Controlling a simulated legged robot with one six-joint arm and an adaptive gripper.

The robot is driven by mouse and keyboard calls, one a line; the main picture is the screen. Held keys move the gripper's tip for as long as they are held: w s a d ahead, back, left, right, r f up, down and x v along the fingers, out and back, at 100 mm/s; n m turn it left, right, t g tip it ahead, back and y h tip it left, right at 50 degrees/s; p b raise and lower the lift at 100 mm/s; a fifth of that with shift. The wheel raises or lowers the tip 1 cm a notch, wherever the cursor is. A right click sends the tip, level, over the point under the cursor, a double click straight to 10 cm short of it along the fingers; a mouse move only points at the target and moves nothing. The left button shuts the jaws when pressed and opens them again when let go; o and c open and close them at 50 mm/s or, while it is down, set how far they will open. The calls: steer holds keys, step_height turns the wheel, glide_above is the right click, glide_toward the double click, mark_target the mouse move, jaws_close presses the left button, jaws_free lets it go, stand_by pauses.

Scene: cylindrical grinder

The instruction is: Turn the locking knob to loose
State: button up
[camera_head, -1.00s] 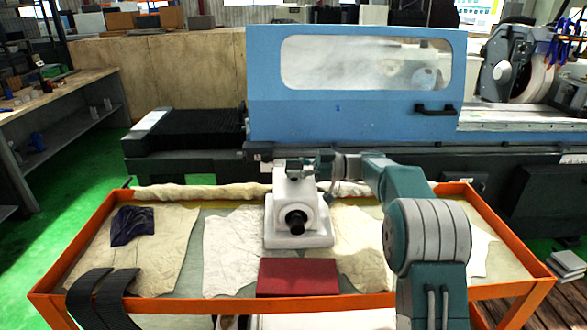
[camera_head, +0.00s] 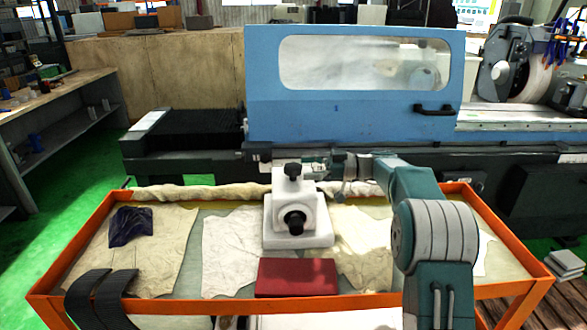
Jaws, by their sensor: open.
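A white tailstock-like unit (camera_head: 315,232) stands upright in the orange-rimmed tray. A black knob (camera_head: 292,171) sits on its top, and a black round part (camera_head: 296,222) sticks out of a ring on its front. The pictures carry no label showing which is the locking knob. My gripper (camera_head: 309,164) is open, just right of the top knob at about its height. A small gap seems to lie between them. The fingertips are small and partly blurred in this view. How far the knob is turned cannot be told.
The orange tray rim (camera_head: 70,250) surrounds cloths (camera_head: 230,250) and a dark blue rag (camera_head: 131,227). A red block (camera_head: 297,277) lies in front of the white unit. The blue grinder door (camera_head: 260,80) stands behind. The space above the tray's left side is clear.

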steer(key=d, duration=0.9)
steer(key=shift+w+a, duration=0.1)
steer(key=s+a+r+m+h, duration=0.1)
steer(key=s+a+m+h, duration=0.15)
steer(key=s, duration=0.35)
steer(key=s+a+r+m+t+h, duration=0.1)
steer(key=s+a+m+h, duration=0.1)
steer(key=s+m+h, duration=0.3)
steer(key=s+a+r+m+h, duration=0.1)
steer(key=s+a+m+h, duration=0.15)
steer(key=s, duration=0.45)
steer(key=s+d+f+m+t+h, duration=0.1)
steer(key=s+d+f+m+h, duration=0.1)
steer(key=s, duration=0.5)
steer(key=s+d+f+m+t+h, duration=0.2)
steer(key=s+d+f+m+h, duration=0.1)
steer(key=s, duration=0.4)
steer(key=s+d+f+m+t+h, duration=0.1)
steer(key=s+d+f+m+h, duration=0.2)
steer(key=s, duration=0.4)
steer(key=shift+s+t, duration=0.15)
steer(key=shift+t, duration=0.15)
